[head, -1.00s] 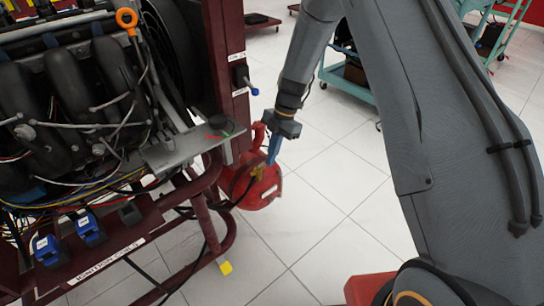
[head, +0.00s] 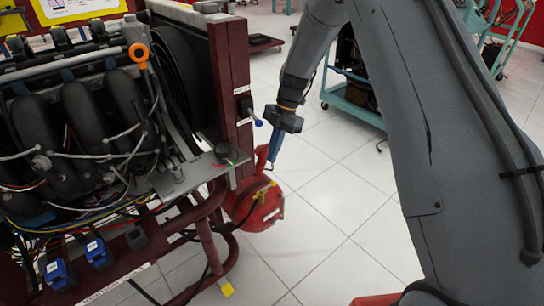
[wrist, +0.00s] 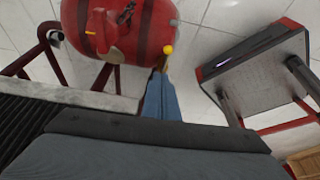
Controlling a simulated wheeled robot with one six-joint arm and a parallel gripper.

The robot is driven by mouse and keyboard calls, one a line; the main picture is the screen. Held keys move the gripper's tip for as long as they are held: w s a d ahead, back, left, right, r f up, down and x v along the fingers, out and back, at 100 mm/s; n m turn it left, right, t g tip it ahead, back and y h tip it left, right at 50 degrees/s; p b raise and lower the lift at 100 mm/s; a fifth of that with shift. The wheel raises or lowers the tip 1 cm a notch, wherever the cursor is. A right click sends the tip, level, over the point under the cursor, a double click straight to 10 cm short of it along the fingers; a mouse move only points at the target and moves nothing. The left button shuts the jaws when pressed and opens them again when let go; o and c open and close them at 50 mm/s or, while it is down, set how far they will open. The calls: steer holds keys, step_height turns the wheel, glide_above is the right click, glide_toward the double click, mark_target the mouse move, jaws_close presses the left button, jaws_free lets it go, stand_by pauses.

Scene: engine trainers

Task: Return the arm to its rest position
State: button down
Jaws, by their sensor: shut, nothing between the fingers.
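My gripper (head: 271,163) hangs pointing down at the end of my arm, beside the right end of the engine trainer. Its blue fingers are together and hold nothing. In the head view the fingertips overlap the top of a red tank (head: 258,207); I cannot tell whether they touch it. In the wrist view the shut blue fingers (wrist: 160,90) reach toward the floor, next to the red tank (wrist: 125,30) and a small yellow part on it.
The engine trainer (head: 85,130) with its dark red frame (head: 230,90) stands close on the left. A teal cart (head: 350,98) is at the back. White floor tiles (head: 330,200) are clear between them. The wrist view shows a grey panel (wrist: 258,75) on a red frame.

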stand_by(0.3)
steer(key=s+d+r+m+t+h, duration=0.2)
steer(key=s+d+r+m, duration=0.1)
steer(key=s+r+m, duration=1.5)
steer(key=s+d+r+m+p, duration=0.1)
steer(key=s+d+m, duration=0.15)
steer(key=s, duration=0.55)
steer(key=s+d+r+m, duration=0.1)
steer(key=s+r+m, duration=0.15)
steer(key=s, duration=0.55)
steer(key=d+r+m+h+p, duration=0.1)
steer(key=d+r+m+p, duration=0.2)
steer(key=d+r+p, duration=0.5)
steer(key=p, duration=0.8)
steer(key=shift+w+d+t+p, duration=0.15)
steer(key=shift+d+t+p, duration=0.15)
steer(key=shift+d, duration=0.05)
steer(key=shift+a+f, duration=0.1)
